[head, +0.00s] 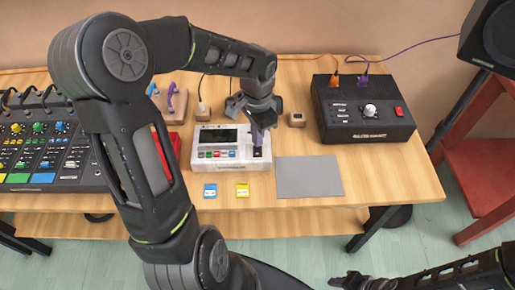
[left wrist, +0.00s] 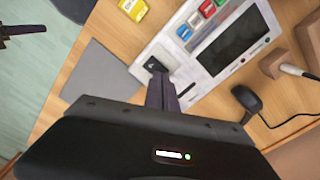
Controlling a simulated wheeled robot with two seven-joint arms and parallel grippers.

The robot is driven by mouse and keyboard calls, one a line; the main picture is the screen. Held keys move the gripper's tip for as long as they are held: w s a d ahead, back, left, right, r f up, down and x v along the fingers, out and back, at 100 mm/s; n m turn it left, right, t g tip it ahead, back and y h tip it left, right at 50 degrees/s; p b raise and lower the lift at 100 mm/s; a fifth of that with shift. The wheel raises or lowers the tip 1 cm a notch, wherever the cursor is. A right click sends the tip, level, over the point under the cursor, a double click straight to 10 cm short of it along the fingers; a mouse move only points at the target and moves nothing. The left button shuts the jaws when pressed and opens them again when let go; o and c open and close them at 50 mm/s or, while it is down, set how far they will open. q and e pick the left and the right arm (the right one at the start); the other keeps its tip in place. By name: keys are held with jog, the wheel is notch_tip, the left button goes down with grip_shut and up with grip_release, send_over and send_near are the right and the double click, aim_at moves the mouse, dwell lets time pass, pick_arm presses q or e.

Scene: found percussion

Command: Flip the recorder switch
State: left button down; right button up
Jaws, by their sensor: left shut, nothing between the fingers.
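The white recorder (head: 228,161) stands mid-table with a dark screen and several coloured buttons; it also shows in the left wrist view (left wrist: 188,58). Its black switch (head: 257,154) sits on the right part of its top, and in the left wrist view the switch (left wrist: 154,65) lies just past my fingertips. My left gripper (head: 259,142) is shut and empty, pointing down close to the switch; I cannot tell whether it touches. The fingers (left wrist: 160,86) partly hide that area. My right gripper (head: 347,281) is at the bottom edge, away from the table, its jaws unclear.
A black box (head: 365,128) with a knob and red button stands right. A grey mat (head: 309,177) lies beside the recorder. A mixer (head: 42,145) is left. A speaker (head: 490,38) stands far right.

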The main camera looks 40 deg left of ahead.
pick_arm(q)
jog(key=shift+f+b, duration=0.8)
jog(key=shift+f, duration=0.2)
dwell(0.8)
jog(key=shift+r, duration=0.2)
jog(key=shift+r+p, duration=2.8)
jog(key=shift+r, duration=0.6)
